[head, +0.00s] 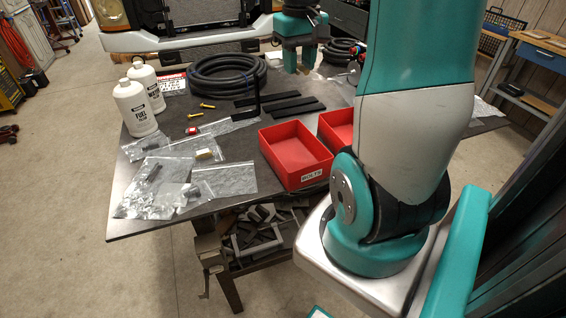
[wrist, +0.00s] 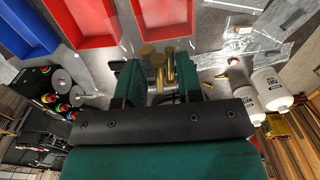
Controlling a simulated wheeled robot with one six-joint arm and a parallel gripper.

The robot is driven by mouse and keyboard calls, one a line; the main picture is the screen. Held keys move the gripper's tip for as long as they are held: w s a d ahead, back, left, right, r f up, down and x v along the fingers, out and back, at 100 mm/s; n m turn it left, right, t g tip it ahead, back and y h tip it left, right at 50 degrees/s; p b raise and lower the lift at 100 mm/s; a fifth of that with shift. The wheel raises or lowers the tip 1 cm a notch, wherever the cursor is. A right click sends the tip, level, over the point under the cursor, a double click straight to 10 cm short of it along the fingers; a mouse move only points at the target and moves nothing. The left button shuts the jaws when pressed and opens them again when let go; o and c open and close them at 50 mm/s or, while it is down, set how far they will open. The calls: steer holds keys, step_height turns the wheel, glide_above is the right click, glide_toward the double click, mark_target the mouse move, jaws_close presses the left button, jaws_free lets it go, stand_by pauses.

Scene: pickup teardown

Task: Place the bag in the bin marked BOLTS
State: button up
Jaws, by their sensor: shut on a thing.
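The red bin with the BOLTS label (head: 312,178) stands open near the front edge of the table in the head view, and looks empty. My gripper (head: 298,66) is at the far side of the table, behind the bins. In the wrist view my gripper (wrist: 158,88) is shut on a clear bag with brass bolts (wrist: 157,66) showing between and beyond the fingers. The plastic itself is hard to make out. Red bins show at the top of the wrist view, but which one bears the label cannot be read there.
A second red bin (head: 336,127) stands right of the labelled one, partly behind my arm. A blue bin (wrist: 22,28) shows in the wrist view. Black bars (head: 290,107), a hose coil (head: 228,78), white bottles (head: 133,108) and clear bags (head: 150,196) lie or stand around the table.

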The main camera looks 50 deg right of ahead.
steer(key=b, duration=0.5)
glide_above(293, 161)
step_height(293, 161, down, 6)
step_height(293, 161, down, 20)
steer(key=shift+f, duration=0.1)
steer(key=o, duration=0.9)
steer(key=shift+o, duration=0.2)
